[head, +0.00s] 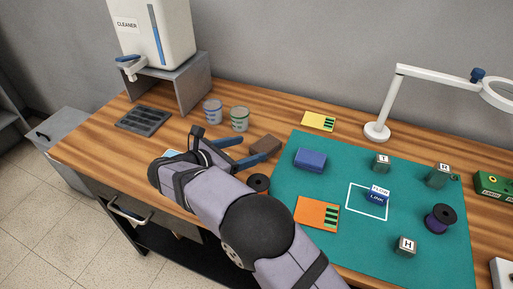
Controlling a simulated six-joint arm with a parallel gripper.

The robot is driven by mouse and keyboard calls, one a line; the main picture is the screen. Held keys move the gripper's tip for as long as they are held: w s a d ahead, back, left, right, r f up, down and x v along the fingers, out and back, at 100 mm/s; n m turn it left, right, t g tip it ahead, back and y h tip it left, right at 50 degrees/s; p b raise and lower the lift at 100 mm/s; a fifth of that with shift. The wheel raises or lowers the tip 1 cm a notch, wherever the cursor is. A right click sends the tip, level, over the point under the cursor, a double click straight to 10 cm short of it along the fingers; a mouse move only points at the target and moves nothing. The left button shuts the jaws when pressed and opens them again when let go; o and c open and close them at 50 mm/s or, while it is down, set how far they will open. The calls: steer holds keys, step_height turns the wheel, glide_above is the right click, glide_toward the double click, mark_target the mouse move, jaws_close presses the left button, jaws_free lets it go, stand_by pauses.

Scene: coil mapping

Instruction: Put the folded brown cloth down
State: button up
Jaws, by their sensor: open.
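The folded brown cloth (266,145) appears as a small brown block on the wooden bench, just left of the green mat's back left corner. My gripper (205,143) is to the left of it, low over the bench, open and apart from the cloth. My wrist and forearm hide most of the gripper and whatever is under it.
Blue-handled pliers (248,161) lie between my gripper and the cloth, partly hidden. Two small jars (239,119) stand behind. A black spool (258,183) is near my forearm. The green mat (300,183) holds a blue block (311,160), an orange card (317,214) and several labelled blocks.

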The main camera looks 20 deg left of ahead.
steer(key=shift+v, duration=1.5)
steer(key=shift+w, duration=0.1)
